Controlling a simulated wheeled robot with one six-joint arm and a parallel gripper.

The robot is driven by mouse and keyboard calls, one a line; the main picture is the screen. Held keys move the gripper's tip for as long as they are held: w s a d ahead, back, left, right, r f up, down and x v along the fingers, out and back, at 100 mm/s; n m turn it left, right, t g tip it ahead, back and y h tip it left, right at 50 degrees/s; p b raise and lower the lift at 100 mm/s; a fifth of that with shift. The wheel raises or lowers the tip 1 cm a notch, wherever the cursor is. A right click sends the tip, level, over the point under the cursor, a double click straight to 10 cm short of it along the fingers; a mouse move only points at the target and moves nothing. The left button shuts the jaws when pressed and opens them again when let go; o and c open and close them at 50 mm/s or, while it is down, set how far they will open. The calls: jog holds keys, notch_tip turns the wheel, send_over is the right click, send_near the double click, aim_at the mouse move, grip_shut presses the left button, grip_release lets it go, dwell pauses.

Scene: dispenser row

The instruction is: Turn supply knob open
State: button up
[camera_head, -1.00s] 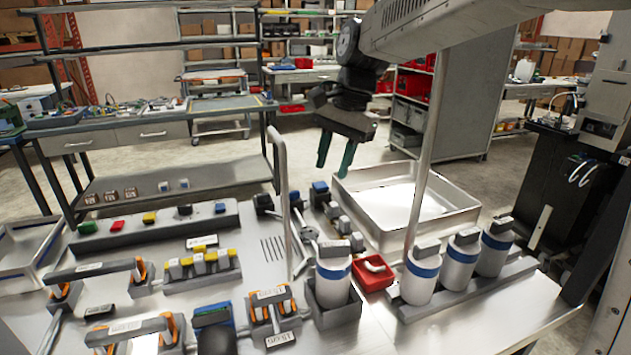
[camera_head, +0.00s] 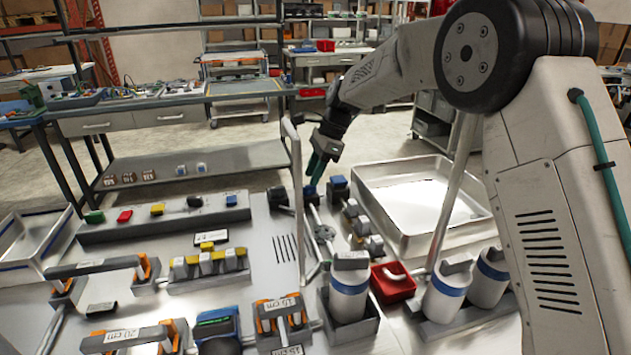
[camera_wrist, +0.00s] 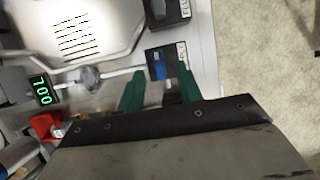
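The knob between my fingers is a blue piece on a dark base with a small white label, seen in the wrist view (camera_wrist: 157,66). In the head view its blue part (camera_head: 311,190) shows at the far end of a metal pipe, just below my gripper (camera_head: 318,168). I take it for the supply knob, but its label is too small to read surely. In the wrist view my gripper (camera_wrist: 158,82) has its green fingers apart, one to each side of the knob. Contact with the knob cannot be told.
A black labelled block (camera_head: 278,196) stands left of the knob, and another dark block (camera_head: 338,186) stands right. A tall bent metal rail (camera_head: 296,190) rises close by. A steel tray (camera_head: 378,232) lies to the right. A red bin (camera_head: 392,286) is nearer.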

aim_at(308, 190)
jog(key=shift+x, duration=1.55)
